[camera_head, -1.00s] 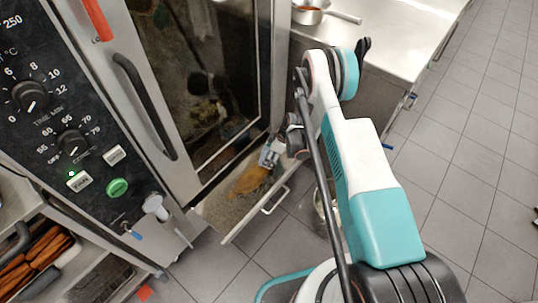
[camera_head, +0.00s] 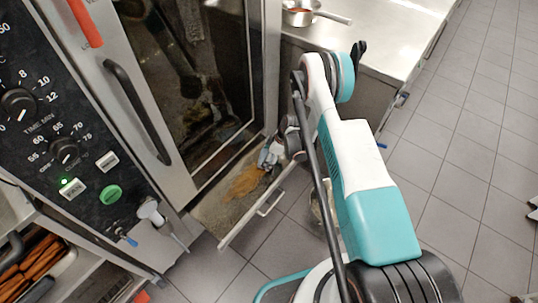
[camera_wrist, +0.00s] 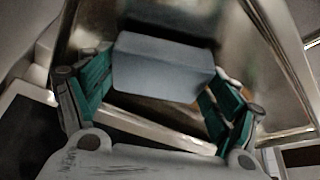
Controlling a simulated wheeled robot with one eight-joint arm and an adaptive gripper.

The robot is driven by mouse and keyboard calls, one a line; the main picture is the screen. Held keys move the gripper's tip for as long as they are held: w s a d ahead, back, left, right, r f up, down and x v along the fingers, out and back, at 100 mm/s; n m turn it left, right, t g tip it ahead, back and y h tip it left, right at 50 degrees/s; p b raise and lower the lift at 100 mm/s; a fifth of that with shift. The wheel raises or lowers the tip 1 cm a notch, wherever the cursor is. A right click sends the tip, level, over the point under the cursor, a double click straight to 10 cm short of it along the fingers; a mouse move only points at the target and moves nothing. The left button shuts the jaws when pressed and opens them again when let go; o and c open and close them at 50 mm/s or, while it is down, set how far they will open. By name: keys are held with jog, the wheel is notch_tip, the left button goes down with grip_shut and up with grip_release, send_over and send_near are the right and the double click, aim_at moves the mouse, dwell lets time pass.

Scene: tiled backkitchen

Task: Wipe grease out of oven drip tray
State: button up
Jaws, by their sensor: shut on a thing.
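The drip tray (camera_head: 231,230) is pulled out below the oven door, and brown grease (camera_head: 244,183) lies on its floor. My gripper (camera_head: 267,158) is at the right end of the tray, next to the grease. In the wrist view my gripper (camera_wrist: 160,90) is shut on a grey-blue block (camera_wrist: 162,66), like a sponge, with green fingers on both sides. The block's underside is hidden, so I cannot tell if it touches the tray floor. My arm hides part of the area right of the tray.
The oven's glass door (camera_head: 205,80) is shut above the tray. A steel counter (camera_head: 385,40) with a saucepan (camera_head: 298,17) stands at the back right. A hand shower (camera_head: 152,212) hangs left of the tray.

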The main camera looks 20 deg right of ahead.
jog(key=shift+s+a, duration=0.6)
jog(key=shift+a, duration=0.2)
jog(key=shift+f, duration=0.25)
jog(key=shift+w+d+f, duration=0.1)
jog(key=shift+w+d, duration=0.4)
jog(key=shift+d, duration=0.2)
jog(key=shift+w+d, duration=0.5)
jog(key=shift+d, duration=0.2)
jog(key=shift+r+p, duration=1.1)
jog(key=shift+r, duration=1.9)
jog(key=shift+r, duration=1.5)
